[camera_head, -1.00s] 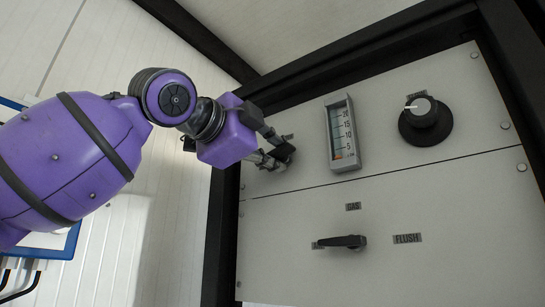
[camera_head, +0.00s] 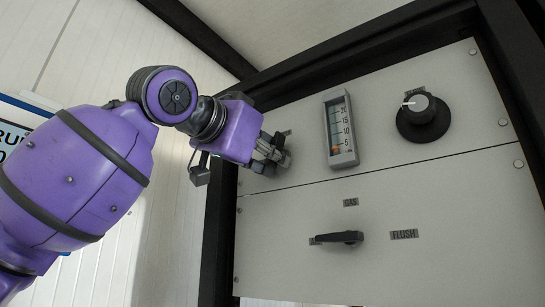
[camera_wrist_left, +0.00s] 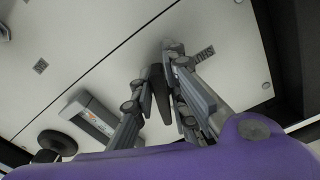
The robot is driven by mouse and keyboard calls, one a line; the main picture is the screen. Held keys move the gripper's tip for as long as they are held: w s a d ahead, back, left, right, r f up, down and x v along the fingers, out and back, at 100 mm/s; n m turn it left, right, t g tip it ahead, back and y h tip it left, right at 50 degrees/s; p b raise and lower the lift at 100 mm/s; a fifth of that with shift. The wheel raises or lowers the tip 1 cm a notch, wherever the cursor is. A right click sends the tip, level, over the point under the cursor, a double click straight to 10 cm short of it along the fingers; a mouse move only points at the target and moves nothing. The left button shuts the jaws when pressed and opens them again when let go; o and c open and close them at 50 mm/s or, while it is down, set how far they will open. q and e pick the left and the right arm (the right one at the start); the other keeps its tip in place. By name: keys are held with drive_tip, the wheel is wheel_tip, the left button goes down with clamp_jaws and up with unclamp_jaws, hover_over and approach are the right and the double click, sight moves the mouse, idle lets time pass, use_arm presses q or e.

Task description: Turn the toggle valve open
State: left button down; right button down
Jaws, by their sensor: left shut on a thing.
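The toggle valve's dark handle (camera_wrist_left: 161,94) shows between my left fingers in the left wrist view. In the head view it is hidden behind the fingers, at the upper left of the pale panel (camera_head: 290,245). My left gripper (camera_head: 283,158) is close against the panel there, and it also shows in the left wrist view (camera_wrist_left: 156,78). It is shut on the handle. A small label (camera_wrist_left: 205,54) sits beside the fingertips; its text cannot be read. My right gripper is not in view.
A tall gauge (camera_head: 341,130) stands to the right of my left gripper, with a black round knob (camera_head: 422,115) further right. A black lever (camera_head: 340,237) sits lower down, between small labels including FLUSH (camera_head: 404,234). A black frame (camera_head: 219,235) edges the panel.

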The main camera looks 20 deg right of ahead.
use_arm(q)
drive_tip(key=shift+s+d+n, duration=0.1)
drive_tip(key=shift+s+n, duration=0.05)
drive_tip(key=shift+n, duration=0.95)
drive_tip(key=shift+s+d+n, duration=0.1)
drive_tip(key=shift+n, duration=1)
drive_tip(key=shift+r, duration=0.1)
drive_tip(key=c, duration=1.8)
unclamp_jaws()
drive_tip(key=shift+a, duration=0.1)
drive_tip(key=v, duration=1.2)
drive_tip(key=shift+s, duration=0.1)
